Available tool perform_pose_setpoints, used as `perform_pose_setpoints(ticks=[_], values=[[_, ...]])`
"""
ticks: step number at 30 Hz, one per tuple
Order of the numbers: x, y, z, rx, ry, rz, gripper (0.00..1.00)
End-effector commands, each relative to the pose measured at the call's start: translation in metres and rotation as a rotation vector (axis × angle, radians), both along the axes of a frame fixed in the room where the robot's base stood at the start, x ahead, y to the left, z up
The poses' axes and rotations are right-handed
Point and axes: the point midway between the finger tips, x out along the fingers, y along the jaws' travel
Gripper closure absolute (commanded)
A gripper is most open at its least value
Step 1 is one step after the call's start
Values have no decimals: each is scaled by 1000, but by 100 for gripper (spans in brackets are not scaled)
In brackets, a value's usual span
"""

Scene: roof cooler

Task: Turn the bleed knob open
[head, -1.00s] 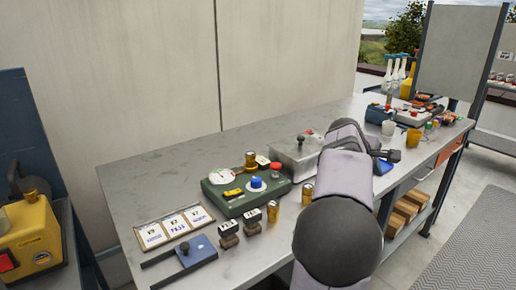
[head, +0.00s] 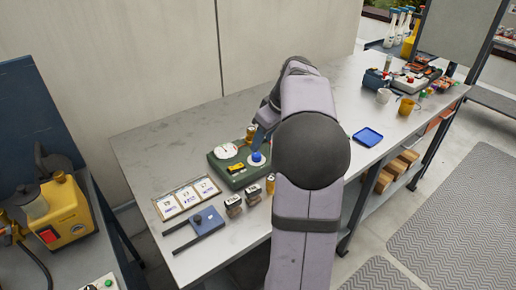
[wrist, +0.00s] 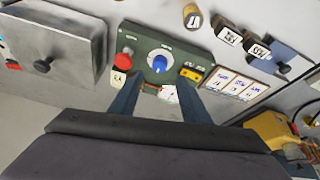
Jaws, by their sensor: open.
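A green box (head: 226,178) on the bench carries a blue knob (head: 256,157) on a white round plate. The blue knob (wrist: 160,64) also shows in the wrist view, with a red knob (wrist: 123,62) to its left. No readable label tells which is the bleed knob. My gripper (wrist: 160,88) is open and empty, its two blue fingers apart. In the wrist view the fingers lie just below the blue knob, to either side of it; contact cannot be told. In the head view my arm hides the red knob and most of the gripper.
A white gauge (head: 224,151) and a yellow part (head: 236,169) sit on the same box. Pass cards (head: 186,197), stamps (head: 233,205) and brass cylinders (head: 270,184) stand close by. A grey box (wrist: 50,45) is on the wrist view's left. A blue tray (head: 367,137) lies right of my arm.

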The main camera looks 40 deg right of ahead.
Motion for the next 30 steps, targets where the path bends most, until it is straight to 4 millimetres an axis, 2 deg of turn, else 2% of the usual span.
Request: perform_pose_setpoints(ticks=[18, 30], values=[[24, 2, -60, -1, 3, -1, 58], [27, 2, -66, -2, 2, -1, 58]])
